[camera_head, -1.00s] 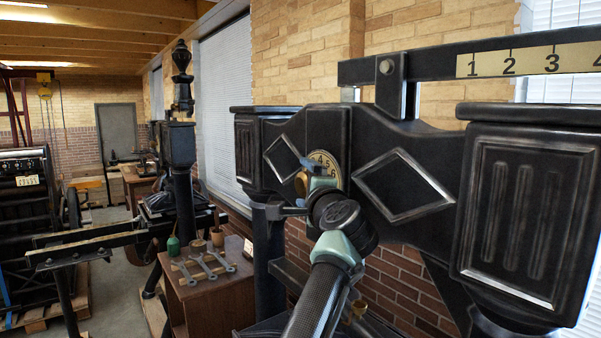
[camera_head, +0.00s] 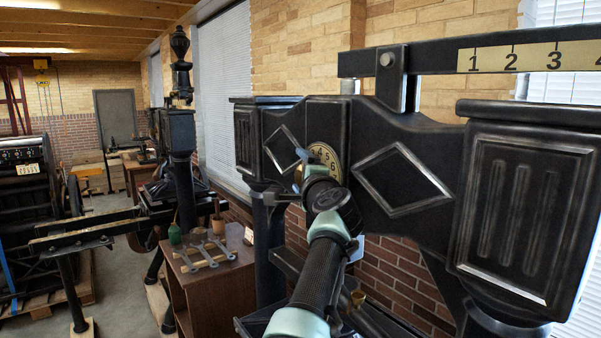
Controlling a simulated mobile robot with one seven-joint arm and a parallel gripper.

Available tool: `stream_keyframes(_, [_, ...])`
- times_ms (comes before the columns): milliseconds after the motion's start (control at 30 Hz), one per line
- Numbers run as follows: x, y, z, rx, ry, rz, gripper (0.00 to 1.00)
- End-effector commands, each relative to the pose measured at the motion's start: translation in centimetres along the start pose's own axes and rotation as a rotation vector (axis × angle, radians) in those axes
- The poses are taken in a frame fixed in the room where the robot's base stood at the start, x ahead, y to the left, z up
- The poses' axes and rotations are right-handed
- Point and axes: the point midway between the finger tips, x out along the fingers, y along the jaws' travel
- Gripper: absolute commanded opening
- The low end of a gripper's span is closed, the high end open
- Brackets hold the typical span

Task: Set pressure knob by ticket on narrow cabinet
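A round cream dial (camera_head: 326,156) with black numerals is set in the black press crossbeam (camera_head: 405,160), between two diamond panels. The numerals 5 and 6 show; its lower left is hidden by my wrist. My gripper (camera_head: 301,166) is at the dial's left side, with a blue-grey finger in front of it. A bit of brass, perhaps the knob, shows by the fingers, mostly hidden. I cannot tell whether the fingers touch or hold it. A small white card (camera_head: 249,237), perhaps the ticket, stands on the narrow brown cabinet (camera_head: 222,290); its writing is unreadable.
Wrenches on a wooden rack (camera_head: 204,254), a green bottle (camera_head: 175,234) and a small pot (camera_head: 218,225) stand on the cabinet. A numbered scale bar (camera_head: 530,57) runs above the crossbeam. Another black press (camera_head: 178,150) stands behind at left. Open floor lies at far left.

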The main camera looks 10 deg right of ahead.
Motion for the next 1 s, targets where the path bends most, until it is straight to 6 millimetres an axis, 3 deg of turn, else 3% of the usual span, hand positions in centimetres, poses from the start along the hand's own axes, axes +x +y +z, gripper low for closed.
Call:
stream_keyframes(67, [0.0, 0.0, 0.01, 0.0, 0.0, 0.0, 0.69])
stream_keyframes(400, [0.0, 0.01, 0.03, 0.0, -0.001, 0.0, 0.08])
stream_keyframes(1000, [-0.04, 0.06, 0.11, 0.068, -0.02, -0.173, 0.08])
